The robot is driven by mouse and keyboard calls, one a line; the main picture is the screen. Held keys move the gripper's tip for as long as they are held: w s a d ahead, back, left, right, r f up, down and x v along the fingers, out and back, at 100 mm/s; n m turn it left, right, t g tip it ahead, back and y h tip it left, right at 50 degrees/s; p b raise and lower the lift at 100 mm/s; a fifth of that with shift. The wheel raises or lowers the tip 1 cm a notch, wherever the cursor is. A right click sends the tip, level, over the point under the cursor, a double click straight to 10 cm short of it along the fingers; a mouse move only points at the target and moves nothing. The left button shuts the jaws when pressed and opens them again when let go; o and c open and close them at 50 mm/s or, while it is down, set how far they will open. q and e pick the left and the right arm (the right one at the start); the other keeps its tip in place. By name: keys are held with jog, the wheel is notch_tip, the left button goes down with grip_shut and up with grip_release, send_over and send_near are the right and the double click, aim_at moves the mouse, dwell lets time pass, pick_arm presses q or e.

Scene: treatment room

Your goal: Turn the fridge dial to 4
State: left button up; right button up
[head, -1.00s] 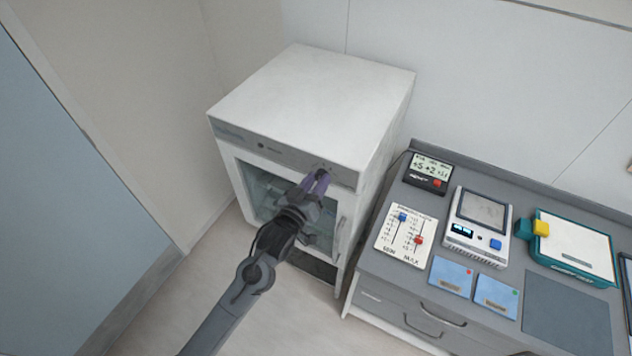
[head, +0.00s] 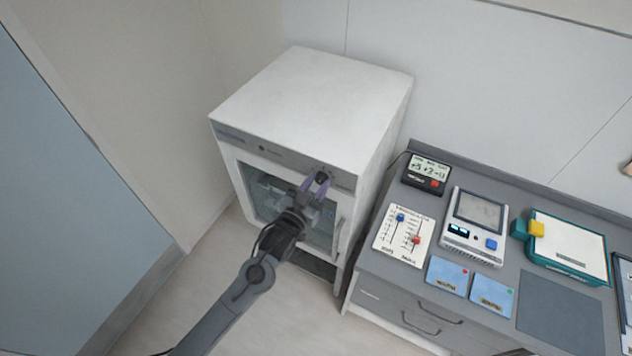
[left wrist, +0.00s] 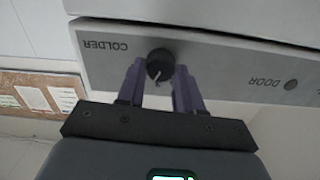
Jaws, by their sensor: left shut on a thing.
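The fridge (head: 310,95) is a white cabinet with a glass door and a grey control strip along its top front edge. Its dial (left wrist: 160,66) is a small round black knob with a pale pointer mark, near the word COLDER, which appears upside down in the left wrist view. The dial also shows in the head view (head: 321,176). My left gripper (head: 316,182) is at the strip with its purple fingers on either side of the dial, shut on it. Scale numbers around the dial are too small to read. My right gripper is not in view.
A grey counter (head: 562,312) stands right of the fridge. It holds a small display (head: 428,170), a slider card (head: 403,236), a grey device (head: 476,226) and a teal-edged board (head: 568,243). A fridge door handle (head: 338,238) is below the strip. Open floor lies in front.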

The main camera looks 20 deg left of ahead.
pick_arm(q)
jog(key=shift+m+p, duration=0.3)
jog(key=shift+m, duration=0.6)
jog(key=o, duration=1)
jog(key=s, duration=0.3)
jog(key=s+b, duration=0.1)
jog(key=s, duration=0.3)
jog(key=s+a, duration=0.1)
jog(key=s, duration=0.2)
jog(key=shift+s+b, duration=0.3)
jog(key=shift+s, duration=0.1)
